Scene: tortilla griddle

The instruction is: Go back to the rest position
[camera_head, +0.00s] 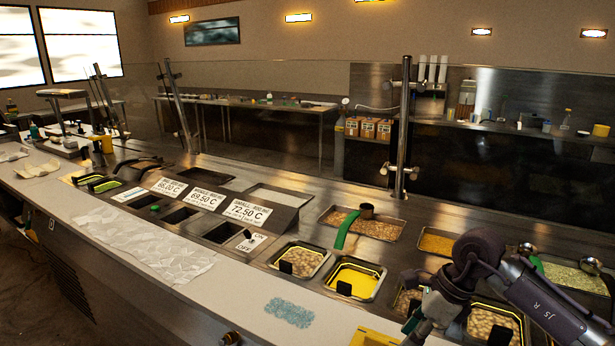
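My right arm comes in from the lower right, over the food pans. My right gripper (424,314) hangs at its end, low over the front edge of the counter. Its fingers are small and partly hidden by the wrist and against the dark pans, so I cannot tell whether it is open or shut. My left gripper and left arm do not show clearly anywhere in the view.
A long steel counter holds food pans, including a yellow-filled pan (355,281) and a bean pan (301,261). A green-handled ladle (346,229) rests in a back pan. Paper (148,243) and a blue patch (289,312) lie on the white ledge. A post (402,130) stands behind.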

